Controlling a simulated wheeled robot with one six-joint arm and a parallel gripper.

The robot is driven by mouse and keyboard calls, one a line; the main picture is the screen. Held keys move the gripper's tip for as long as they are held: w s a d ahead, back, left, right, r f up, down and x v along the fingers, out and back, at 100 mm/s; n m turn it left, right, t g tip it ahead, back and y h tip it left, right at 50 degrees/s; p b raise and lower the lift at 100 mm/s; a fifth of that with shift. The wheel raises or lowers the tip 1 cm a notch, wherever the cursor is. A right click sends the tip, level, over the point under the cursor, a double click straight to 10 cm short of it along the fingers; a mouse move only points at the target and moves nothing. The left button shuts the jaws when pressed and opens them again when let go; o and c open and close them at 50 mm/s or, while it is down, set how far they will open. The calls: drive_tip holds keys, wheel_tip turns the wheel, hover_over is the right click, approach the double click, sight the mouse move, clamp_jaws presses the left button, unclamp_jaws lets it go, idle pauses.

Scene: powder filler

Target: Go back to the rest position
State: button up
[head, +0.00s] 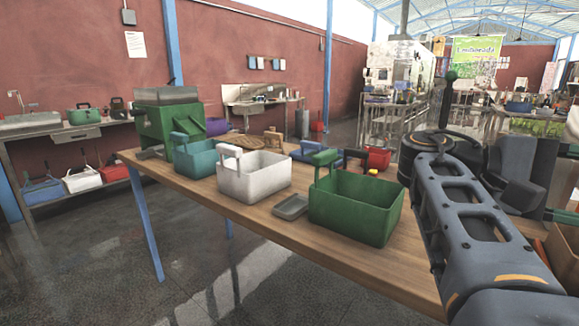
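My arm (465,215) rises from the bottom right corner toward the right-hand end of the wooden table. My gripper cannot be made out in the head view, so its state and anything in it are hidden. The wooden table (390,269) stands in front of me. On it, a green bin (355,210) is nearest to my arm in the picture, with a white bin (253,180) to its left and a teal bin (198,160) farther left.
A small grey tray (291,207) lies between the white and green bins. A red container (377,158) and a green machine (168,128) stand farther back on the table. A metal workbench (75,132) lines the left wall. The floor (210,280) at front left is clear.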

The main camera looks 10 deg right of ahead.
drive_tip(key=w+a+f+n+t+y+p, duration=0.4)
drive_tip(key=w+a+f+n+t+p, duration=0.35)
drive_tip(key=w+t+p, duration=0.5)
drive_tip(key=a+f+t+y+p, duration=0.2)
drive_tip(key=a+y+p, duration=0.2)
drive_tip(key=a, duration=0.4)
drive_tip(key=w+a+f+m+t+y+p, duration=0.1)
drive_tip(key=a+f+t+y+p, duration=0.1)
drive_tip(key=a+y+p, duration=0.2)
drive_tip(key=a+p, duration=0.3)
drive_tip(key=a, duration=0.1)
drive_tip(key=shift+p, duration=0.3)
drive_tip(key=shift+a+f+m, duration=0.15)
drive_tip(key=shift+a+m, duration=0.1)
drive_tip(key=shift+a, duration=0.1)
drive_tip(key=shift+c, duration=0.3)
